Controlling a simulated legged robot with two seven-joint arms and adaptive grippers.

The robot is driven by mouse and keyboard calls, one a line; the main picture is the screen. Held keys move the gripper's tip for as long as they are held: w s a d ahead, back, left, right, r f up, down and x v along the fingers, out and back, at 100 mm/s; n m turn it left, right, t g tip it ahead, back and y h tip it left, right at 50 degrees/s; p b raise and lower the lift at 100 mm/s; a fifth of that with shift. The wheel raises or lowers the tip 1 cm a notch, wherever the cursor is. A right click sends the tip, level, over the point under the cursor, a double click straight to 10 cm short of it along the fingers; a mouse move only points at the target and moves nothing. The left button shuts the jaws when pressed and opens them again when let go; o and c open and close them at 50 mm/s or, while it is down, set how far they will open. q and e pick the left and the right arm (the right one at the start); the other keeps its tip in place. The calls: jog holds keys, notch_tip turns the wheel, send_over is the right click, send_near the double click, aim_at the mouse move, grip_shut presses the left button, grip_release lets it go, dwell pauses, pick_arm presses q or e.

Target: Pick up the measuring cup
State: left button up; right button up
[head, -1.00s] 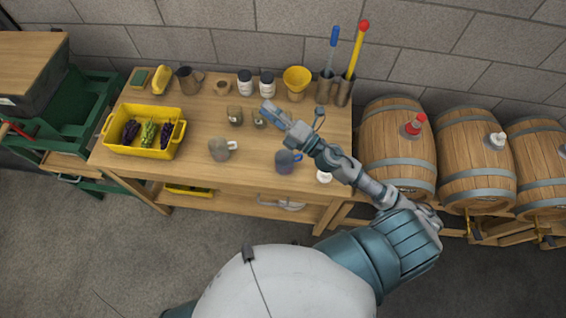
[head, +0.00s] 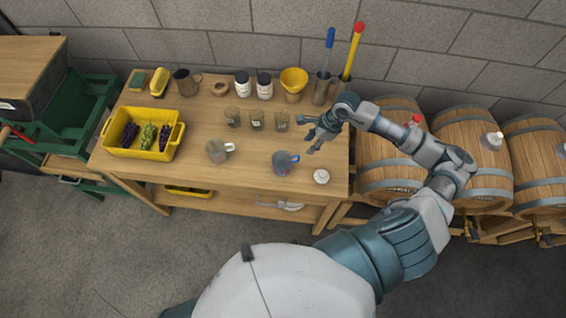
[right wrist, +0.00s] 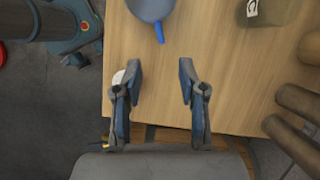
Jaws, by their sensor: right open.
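Two handled cups stand upright on the wooden workbench (head: 200,180). One is blue-grey with a blue handle (head: 282,163); the other is grey with a pale handle (head: 216,151). I cannot tell for certain which is the measuring cup. My right gripper (head: 311,134) is open and empty, above the bench behind and right of the blue-handled cup. In the right wrist view, the open fingers (right wrist: 160,70) have bare wood between them. The blue-handled cup (right wrist: 151,8) is beyond them, cut by the top edge, its handle pointing toward the fingers. My left gripper is not in view.
Several small labelled glasses (head: 256,120) stand behind the cups. A white round item (head: 321,176) is near the front right corner. A yellow crate of grapes (head: 143,152), a metal jug (head: 187,82) and a yellow funnel (head: 294,80) are on the bench.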

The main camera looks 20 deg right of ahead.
aim_at(298, 156)
jog(key=p+x, duration=0.1)
jog(key=x, duration=0.5)
jog(key=shift+d, duration=0.15)
jog(key=p+x, duration=0.1)
jog(key=x, duration=0.4)
jog(key=shift+r, duration=0.1)
jog(key=shift+d, duration=0.35)
jog(key=c, duration=0.7)
jog(key=shift+a, duration=0.1)
grip_shut()
jog(key=shift+a, duration=0.3)
jog(key=shift+r, duration=0.45)
jog(key=shift+s+d+r+b, duration=0.1)
jog(key=shift+s+r+b, duration=0.2)
jog(key=shift+r, duration=0.3)
jog(key=shift+s+d+r+b, duration=0.1)
jog(key=shift+s+r+b, duration=0.15)
jog(key=shift+r, duration=0.35)
pick_arm(q)
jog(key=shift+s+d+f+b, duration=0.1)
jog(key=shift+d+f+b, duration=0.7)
jog(key=shift+b, duration=0.65)
pick_arm(e)
jog(key=s+a+r, duration=0.1)
jog(key=s+a, duration=0.1)
jog(key=s, duration=1.2)
jog(key=shift+s+a+r, duration=0.25)
jog(key=shift+s, duration=0.05)
